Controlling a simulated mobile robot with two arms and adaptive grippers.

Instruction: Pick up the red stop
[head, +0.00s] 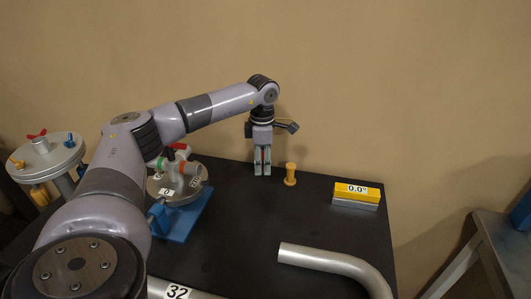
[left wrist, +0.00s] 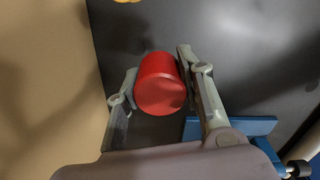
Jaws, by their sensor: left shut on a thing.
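The red stop (left wrist: 160,84) is a red cylinder between the two fingers of my left gripper (left wrist: 157,80) in the left wrist view. In the head view my left gripper (head: 262,172) points straight down at the back of the black table, and a narrow strip of the red stop (head: 262,155) shows between its fingers. The gripper is shut on the stop. I cannot tell whether the stop's lower end touches the table. My right gripper is not in view.
A yellow-and-grey block marked 0.0° (head: 357,196) lies farther right. A bent pipe (head: 335,262) lies at the front. A fixture on a blue base (head: 185,222) stands left. The black table (head: 250,225) is clear mid-way.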

